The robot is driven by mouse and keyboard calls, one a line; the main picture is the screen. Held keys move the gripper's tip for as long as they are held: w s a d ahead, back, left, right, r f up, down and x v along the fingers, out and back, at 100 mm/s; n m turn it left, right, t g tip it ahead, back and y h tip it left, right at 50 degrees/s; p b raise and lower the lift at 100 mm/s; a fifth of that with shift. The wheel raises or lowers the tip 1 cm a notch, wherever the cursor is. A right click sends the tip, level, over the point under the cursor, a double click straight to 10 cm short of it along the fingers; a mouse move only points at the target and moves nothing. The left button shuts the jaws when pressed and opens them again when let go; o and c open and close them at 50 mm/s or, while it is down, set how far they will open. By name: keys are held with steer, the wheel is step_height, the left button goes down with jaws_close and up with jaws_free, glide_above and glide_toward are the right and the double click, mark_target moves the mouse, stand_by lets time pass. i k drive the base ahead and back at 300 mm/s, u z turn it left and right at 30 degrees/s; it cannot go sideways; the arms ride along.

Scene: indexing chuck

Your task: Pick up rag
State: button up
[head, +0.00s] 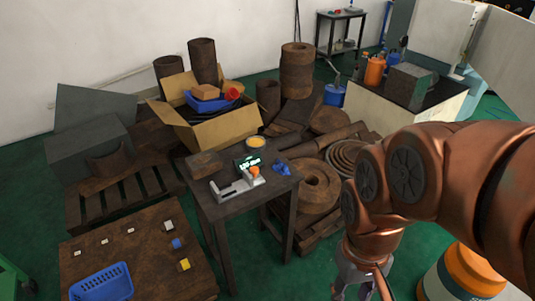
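A small blue crumpled cloth, which looks like the rag (281,168), lies at the right edge of the small dark table (222,212). My gripper (362,284) points down at the bottom of the head view, to the right of and nearer than that table. It is apart from the rag. Its fingertips are cut off by the frame edge, so whether it is open or shut is unclear.
The small table also bears a grey fixture with an orange knob (237,184), a lit display (248,162) and a yellow-topped round container (256,141). Rusty rings (318,186) and pipes crowd behind it. A low brown table (140,255) with a blue basket (101,284) stands left.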

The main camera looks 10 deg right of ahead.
mark_target(282, 168)
steer(key=u, duration=1)
steer(key=i, duration=0.85)
steer(key=z, duration=0.15)
